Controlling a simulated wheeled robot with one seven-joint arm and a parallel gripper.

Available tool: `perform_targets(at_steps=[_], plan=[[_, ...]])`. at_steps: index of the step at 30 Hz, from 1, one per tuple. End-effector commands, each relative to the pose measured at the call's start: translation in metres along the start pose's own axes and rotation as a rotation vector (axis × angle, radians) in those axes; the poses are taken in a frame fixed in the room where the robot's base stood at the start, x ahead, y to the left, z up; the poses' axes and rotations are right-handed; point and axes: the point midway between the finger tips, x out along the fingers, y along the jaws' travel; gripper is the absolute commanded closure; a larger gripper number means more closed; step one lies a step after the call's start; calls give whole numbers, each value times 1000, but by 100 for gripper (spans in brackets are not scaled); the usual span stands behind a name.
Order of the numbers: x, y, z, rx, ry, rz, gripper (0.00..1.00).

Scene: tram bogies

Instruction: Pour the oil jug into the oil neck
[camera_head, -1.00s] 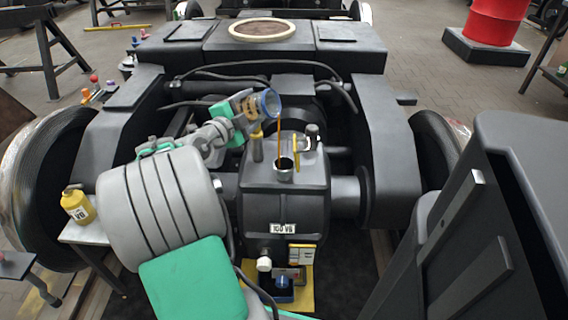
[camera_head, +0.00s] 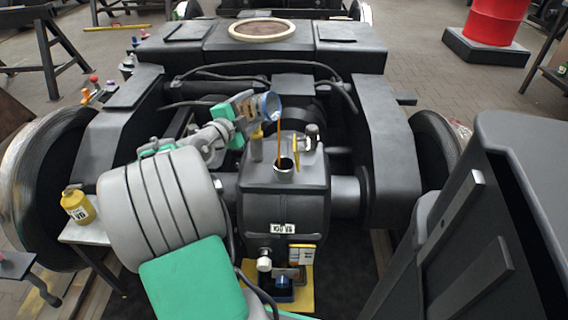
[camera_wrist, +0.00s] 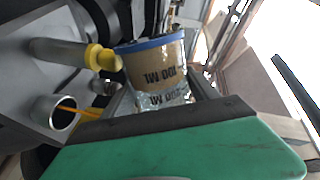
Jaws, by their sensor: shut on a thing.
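The oil jug (camera_head: 249,106) is clear with a blue rim and brownish oil inside, and it also shows in the wrist view (camera_wrist: 158,72). It is tipped steeply, mouth to the right. A thin amber stream runs from its rim down into the oil neck (camera_head: 284,174), an open metal tube on top of the dark gearbox. The wrist view shows the same stream entering the neck (camera_wrist: 55,114). My gripper (camera_head: 236,112) is shut on the jug and holds it above and left of the neck. The oil level inside the neck is hidden.
The dark gearbox (camera_head: 285,205) stands among bogie frame beams and cables. A yellow part (camera_head: 296,150) stands beside the neck. A yellow can (camera_head: 78,206) is on a small table at left. A large dark panel (camera_head: 490,230) fills the right front.

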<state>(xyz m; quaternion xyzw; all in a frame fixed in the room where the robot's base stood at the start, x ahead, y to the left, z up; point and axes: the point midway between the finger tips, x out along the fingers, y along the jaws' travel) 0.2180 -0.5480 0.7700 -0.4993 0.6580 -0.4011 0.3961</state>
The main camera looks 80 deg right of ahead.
Motion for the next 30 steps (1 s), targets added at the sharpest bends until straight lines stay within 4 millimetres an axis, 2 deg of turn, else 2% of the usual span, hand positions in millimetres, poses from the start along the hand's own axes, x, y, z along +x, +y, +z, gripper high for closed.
perform_targets(at_steps=[30], plan=[[1, 3, 1, 57, -7, -1, 79]])
